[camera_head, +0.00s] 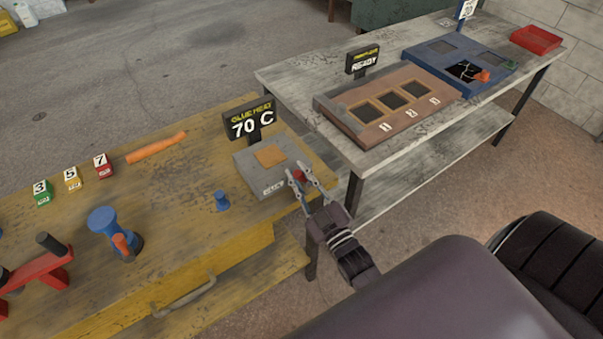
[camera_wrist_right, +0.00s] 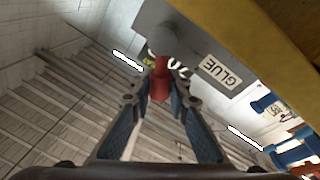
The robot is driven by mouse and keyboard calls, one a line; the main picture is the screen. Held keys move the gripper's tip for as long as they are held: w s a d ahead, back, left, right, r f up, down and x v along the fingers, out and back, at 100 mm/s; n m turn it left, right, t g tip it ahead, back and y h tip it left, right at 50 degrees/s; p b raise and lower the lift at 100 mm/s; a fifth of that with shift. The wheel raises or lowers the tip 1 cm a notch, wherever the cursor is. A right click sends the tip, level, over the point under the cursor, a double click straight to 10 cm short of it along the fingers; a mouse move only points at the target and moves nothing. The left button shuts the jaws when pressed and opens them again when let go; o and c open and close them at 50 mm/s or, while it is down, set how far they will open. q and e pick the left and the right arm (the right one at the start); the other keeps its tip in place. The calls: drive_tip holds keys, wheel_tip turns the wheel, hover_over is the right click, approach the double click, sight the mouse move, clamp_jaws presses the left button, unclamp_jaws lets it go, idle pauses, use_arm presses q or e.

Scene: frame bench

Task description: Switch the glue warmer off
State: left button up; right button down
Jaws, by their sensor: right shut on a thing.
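The glue warmer (camera_head: 245,167) is a grey box with an orange patch on top, at the right end of the yellow bench. Its display (camera_head: 249,122) reads "GLUE HEAT" and "70 C". A red switch lever (camera_head: 299,175) is at its right side. In the right wrist view the lever (camera_wrist_right: 160,82) sticks out from a round grey boss, near the GLUE label (camera_wrist_right: 220,74). My right gripper (camera_head: 302,177) has its fingers on both sides of the lever and is shut on it; they also show in the wrist view (camera_wrist_right: 158,92). My left gripper is not in view.
A small blue piece (camera_head: 222,201), a blue spool-like object (camera_head: 103,220) and a red tool (camera_head: 38,268) stand on the yellow bench (camera_head: 185,220). An orange strip (camera_head: 156,147) lies behind. A grey table (camera_head: 300,78) with trays is to the right.

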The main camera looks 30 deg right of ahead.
drive_tip(key=shift+a+f+n, duration=0.1)
drive_tip(key=shift+n, duration=0.3)
drive_tip(key=c, duration=1.8)
unclamp_jaws()
